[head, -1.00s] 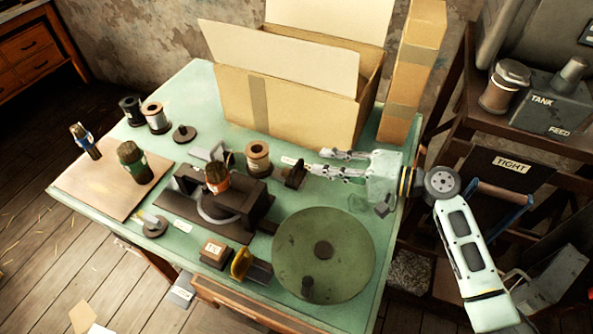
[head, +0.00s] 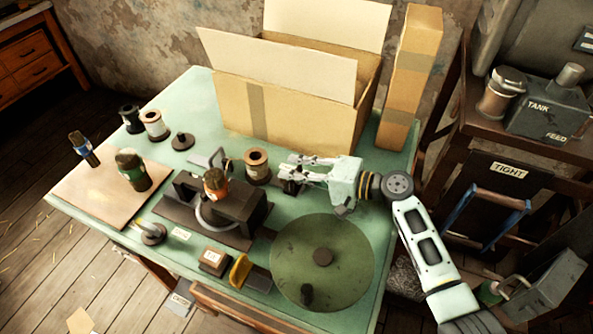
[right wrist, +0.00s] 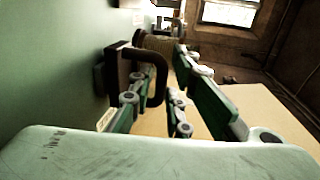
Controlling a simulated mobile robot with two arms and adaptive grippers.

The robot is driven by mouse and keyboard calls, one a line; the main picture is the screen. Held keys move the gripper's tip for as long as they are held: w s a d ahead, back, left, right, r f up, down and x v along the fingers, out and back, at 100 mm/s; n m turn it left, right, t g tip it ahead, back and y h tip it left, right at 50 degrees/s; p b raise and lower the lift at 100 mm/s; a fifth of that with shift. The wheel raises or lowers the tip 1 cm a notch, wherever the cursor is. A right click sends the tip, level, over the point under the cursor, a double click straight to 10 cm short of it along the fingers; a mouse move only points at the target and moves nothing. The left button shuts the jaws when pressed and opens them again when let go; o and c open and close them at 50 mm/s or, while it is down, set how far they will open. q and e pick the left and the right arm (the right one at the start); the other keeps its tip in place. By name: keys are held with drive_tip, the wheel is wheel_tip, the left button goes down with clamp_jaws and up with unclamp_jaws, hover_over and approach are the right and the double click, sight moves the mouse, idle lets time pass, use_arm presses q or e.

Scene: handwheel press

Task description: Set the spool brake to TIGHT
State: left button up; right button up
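The spool brake appears to be the small dark block (head: 291,187) beside a tan spool (head: 256,165) on the green table; which setting it shows I cannot tell. In the right wrist view, a dark plate carries a curved black handle (right wrist: 158,72), with the wound spool (right wrist: 157,43) just beyond. My right gripper (head: 285,168) is at the block, fingers pointing left and apart. The handle shows between the fingers in the wrist view; contact is unclear. My left gripper is out of view.
An open cardboard box (head: 290,115) stands close behind my right gripper, with a tall carton (head: 408,80) beside it. A round green plate (head: 335,275) lies in front. The black press (head: 235,215) stands to the left.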

sight(267, 165)
clamp_jaws()
idle(0.3)
drive_tip(key=x, duration=0.1)
drive_tip(key=b+x, duration=0.1)
drive_tip(key=x, duration=0.2)
drive_tip(key=shift+w+a+r+b, duration=0.2)
drive_tip(key=shift+a+r+b, duration=0.1)
drive_tip(key=shift+a, duration=0.15)
drive_tip(key=shift+s, duration=0.1)
unclamp_jaws()
